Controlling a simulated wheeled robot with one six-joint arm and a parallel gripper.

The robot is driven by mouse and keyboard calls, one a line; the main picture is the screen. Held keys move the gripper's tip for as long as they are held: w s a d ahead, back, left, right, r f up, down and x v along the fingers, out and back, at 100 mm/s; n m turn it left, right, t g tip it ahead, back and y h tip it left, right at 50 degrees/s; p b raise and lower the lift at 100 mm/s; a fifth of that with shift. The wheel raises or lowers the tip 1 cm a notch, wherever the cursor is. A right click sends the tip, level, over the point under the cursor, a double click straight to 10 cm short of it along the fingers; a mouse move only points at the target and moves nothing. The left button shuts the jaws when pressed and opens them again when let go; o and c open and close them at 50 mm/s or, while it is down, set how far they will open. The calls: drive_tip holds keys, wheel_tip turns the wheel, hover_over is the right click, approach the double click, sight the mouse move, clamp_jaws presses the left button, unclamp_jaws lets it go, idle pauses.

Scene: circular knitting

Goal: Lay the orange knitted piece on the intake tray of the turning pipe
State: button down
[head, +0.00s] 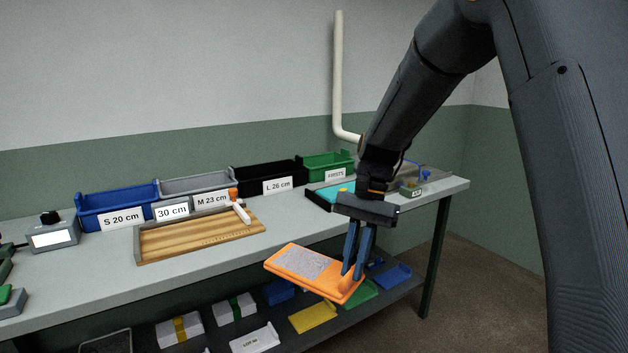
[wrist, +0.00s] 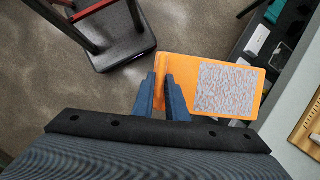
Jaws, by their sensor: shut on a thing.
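The orange knitted piece (head: 290,263) is flat, with a grey patterned patch on its face. My gripper (head: 352,272) is shut on its right end and holds it in the air in front of the bench edge. In the wrist view the piece (wrist: 182,66) extends to the right from my gripper (wrist: 160,78). A pale pipe (head: 338,80) runs down the back wall and bends right behind my arm. A unit with a teal surface (head: 327,193) sits at the bench's right end, partly hidden by my gripper. I cannot tell which part is the intake tray.
The grey bench (head: 75,273) holds a wooden board (head: 195,235), a blue bin (head: 118,200), a black bin (head: 270,177) and a green bin (head: 325,165). A lower shelf holds packets and coloured pieces. The bench front between board and teal unit is clear.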

drive_tip(key=w+d+f+n+h, duration=0.1)
drive_tip(key=w+d+f+n, duration=0.3)
drive_tip(key=d+f, duration=0.55)
drive_tip(key=s+d+f+n, duration=0.1)
drive_tip(key=s+f, duration=0.2)
drive_tip(key=f, duration=0.4)
drive_tip(key=s+f+n+h, duration=0.1)
drive_tip(key=s+f, duration=0.2)
drive_tip(key=f, duration=0.5)
drive_tip(key=shift+s+d+n+g+h, duration=0.25)
drive_tip(key=shift+d+n+g+h, duration=0.05)
drive_tip(key=shift+d+n, duration=0.1)
drive_tip(key=shift+f, duration=0.1)
